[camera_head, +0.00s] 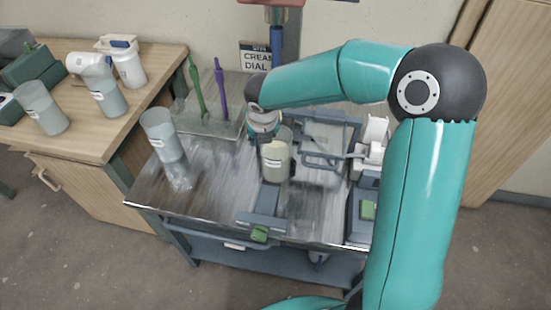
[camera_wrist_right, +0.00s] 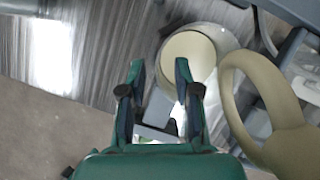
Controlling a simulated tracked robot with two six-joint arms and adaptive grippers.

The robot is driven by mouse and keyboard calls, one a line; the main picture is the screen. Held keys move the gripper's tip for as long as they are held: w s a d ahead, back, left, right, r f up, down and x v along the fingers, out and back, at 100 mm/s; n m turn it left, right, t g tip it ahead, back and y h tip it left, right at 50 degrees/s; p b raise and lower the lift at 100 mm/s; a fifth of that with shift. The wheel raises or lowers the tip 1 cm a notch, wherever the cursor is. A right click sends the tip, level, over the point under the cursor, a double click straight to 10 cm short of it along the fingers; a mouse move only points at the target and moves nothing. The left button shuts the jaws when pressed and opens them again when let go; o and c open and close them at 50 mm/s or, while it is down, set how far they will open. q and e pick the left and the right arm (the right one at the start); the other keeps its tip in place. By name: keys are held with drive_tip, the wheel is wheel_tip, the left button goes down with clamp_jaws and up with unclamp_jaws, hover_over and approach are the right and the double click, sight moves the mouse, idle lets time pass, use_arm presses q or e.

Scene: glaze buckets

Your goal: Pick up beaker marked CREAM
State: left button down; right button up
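A clear beaker with cream-coloured content (camera_head: 276,162) stands on the metal table in the head view, with a small mark on its front too small to read. It appears from above in the right wrist view (camera_wrist_right: 190,55), just beyond the fingertips. My right gripper (camera_wrist_right: 160,75) is open, its two green fingers apart with nothing seen between them. In the head view the right gripper (camera_head: 263,125) is at the beaker's far left side; whether they touch is unclear. Three other grey marked beakers (camera_head: 163,137) (camera_head: 108,97) (camera_head: 42,108) stand to the left. My left gripper is out of view.
A beige loop (camera_wrist_right: 265,100) is close to the right finger in the wrist view. Grey frames and white items (camera_head: 325,130) crowd the right. A wall sign (camera_head: 257,57) reads CREAM DIAL.

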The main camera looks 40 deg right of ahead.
drive_tip(key=shift+w+d+f, duration=0.1)
drive_tip(key=shift+w+f, duration=0.1)
drive_tip(key=shift+f, duration=0.4)
clamp_jaws()
drive_tip(key=shift+r, duration=0.1)
